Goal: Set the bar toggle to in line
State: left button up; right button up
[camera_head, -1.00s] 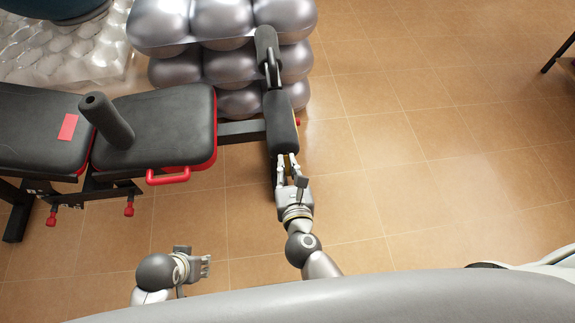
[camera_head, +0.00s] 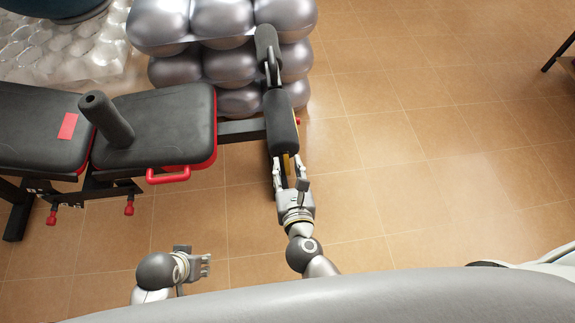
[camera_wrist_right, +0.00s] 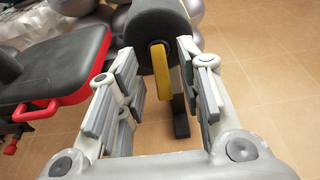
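A yellow bar (camera_wrist_right: 160,70), which looks like the bar toggle, sits on the near end of a dark foam roller on the bench. It also shows in the head view (camera_head: 286,165), partly between my right gripper's fingers. In the wrist view it stands close to upright. My right gripper (camera_wrist_right: 161,58) is open, with one finger on each side of the bar and visible gaps to both. In the head view my right gripper (camera_head: 288,166) is at the roller's near end. My left gripper (camera_head: 207,265) is low and away from the bench; its finger opening is unclear.
The roller (camera_head: 281,120) belongs to a black bench with red trim (camera_head: 160,120). A red handle (camera_head: 168,177) is on its near side. Silver balls (camera_head: 225,65) are stacked behind. The tiled floor (camera_head: 430,150) to the right is clear.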

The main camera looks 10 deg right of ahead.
jog(key=v, duration=1.1)
